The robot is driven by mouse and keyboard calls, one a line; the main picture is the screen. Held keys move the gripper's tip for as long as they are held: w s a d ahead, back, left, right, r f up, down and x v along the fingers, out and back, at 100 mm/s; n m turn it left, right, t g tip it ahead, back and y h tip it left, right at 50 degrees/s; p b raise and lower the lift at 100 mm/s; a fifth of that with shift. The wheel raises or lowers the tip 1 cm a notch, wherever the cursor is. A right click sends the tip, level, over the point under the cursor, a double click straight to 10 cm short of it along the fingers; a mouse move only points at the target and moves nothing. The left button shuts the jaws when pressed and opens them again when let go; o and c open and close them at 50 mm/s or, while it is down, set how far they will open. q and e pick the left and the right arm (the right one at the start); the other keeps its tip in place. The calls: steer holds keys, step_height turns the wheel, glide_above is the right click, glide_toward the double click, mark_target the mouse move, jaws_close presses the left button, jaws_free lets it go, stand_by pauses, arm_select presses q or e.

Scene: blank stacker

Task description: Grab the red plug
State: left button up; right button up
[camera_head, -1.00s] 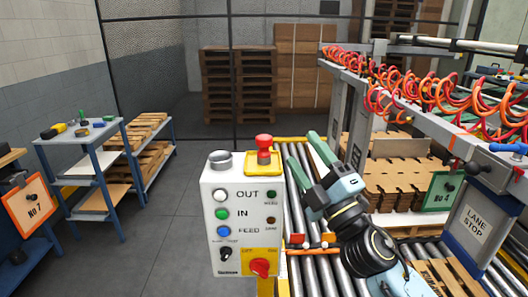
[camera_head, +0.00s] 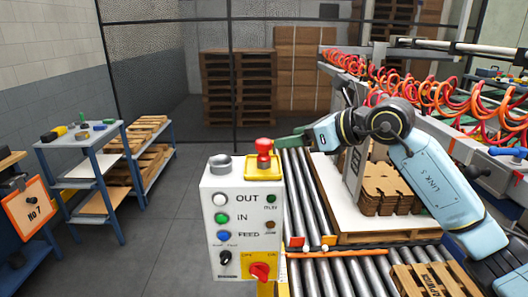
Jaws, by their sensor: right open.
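A red plug (camera_head: 264,147) with a rounded head stands upright on a yellow base (camera_head: 252,168) on top of the white control box (camera_head: 237,222). My right gripper (camera_head: 281,143), with green fingers, comes in from the right and points left. Its fingertips are just right of the plug, at about the height of its head. The gripper is open; one finger largely hides the other, and I cannot tell whether a finger touches the plug. My left gripper is not in view.
A grey round socket (camera_head: 220,162) sits left of the plug on the box top. A red rotary switch (camera_head: 260,271) is low on the box front. Roller conveyors (camera_head: 300,200) lie behind and right. A blue shelf table (camera_head: 85,150) stands at left. Floor between is clear.

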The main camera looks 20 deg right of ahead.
mark_target(258, 145)
steer(key=p+x, duration=0.1)
steer(key=x, duration=0.5)
steer(key=shift+s+a+r, duration=0.1)
steer(key=shift+r, duration=0.05)
steer(key=p+x, duration=0.1)
steer(key=x, duration=0.4)
steer(key=shift+a+f, duration=0.15)
steer(key=shift+f, duration=0.15)
steer(key=c, duration=1.1)
